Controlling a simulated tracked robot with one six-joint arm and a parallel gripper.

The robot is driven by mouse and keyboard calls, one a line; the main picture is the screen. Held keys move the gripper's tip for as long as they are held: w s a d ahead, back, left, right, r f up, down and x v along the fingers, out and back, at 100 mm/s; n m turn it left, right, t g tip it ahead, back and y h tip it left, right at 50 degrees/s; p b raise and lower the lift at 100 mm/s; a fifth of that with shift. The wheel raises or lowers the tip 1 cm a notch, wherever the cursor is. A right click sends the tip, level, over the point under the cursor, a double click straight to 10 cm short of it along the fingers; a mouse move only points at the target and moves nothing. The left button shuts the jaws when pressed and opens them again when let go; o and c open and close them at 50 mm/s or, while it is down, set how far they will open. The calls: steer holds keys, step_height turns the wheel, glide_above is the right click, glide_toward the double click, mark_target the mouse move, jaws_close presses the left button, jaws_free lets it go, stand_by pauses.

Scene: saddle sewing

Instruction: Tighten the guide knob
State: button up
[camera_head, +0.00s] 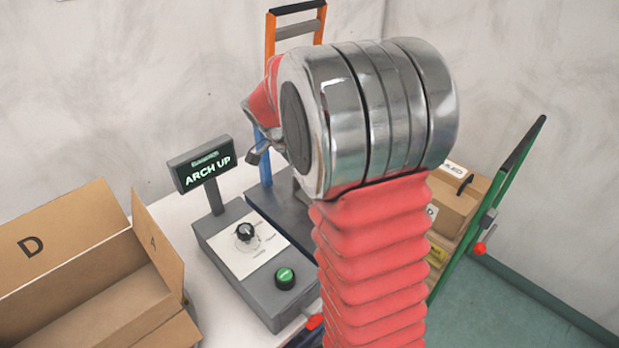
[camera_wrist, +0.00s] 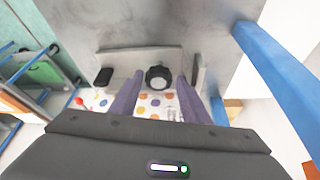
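In the wrist view, a dark round knob (camera_wrist: 158,77) stands out from a grey machine part, over a white surface with coloured dots. It looks like the guide knob. My gripper (camera_wrist: 157,80) points at it with two purple fingers apart, one on each side of the knob. I see a gap between the fingers and the knob; contact cannot be made out. In the head view my red-sleeved arm and its metal joint hide the gripper and most of the machine.
A grey control box (camera_head: 220,243) with a black dial (camera_head: 245,231) and green button (camera_head: 285,278) stands on the white table. Its display (camera_head: 203,164) reads "ARCH UP". An open cardboard box (camera_head: 62,245) marked D is at left. A green-framed cart (camera_head: 490,205) with boxes is at right.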

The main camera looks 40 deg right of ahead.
steer(key=shift+o, duration=1.1)
steer(key=v, duration=1.3)
steer(key=shift+a+r, duration=0.15)
steer(key=shift+r, duration=0.2)
steer(key=shift+n, duration=0.3)
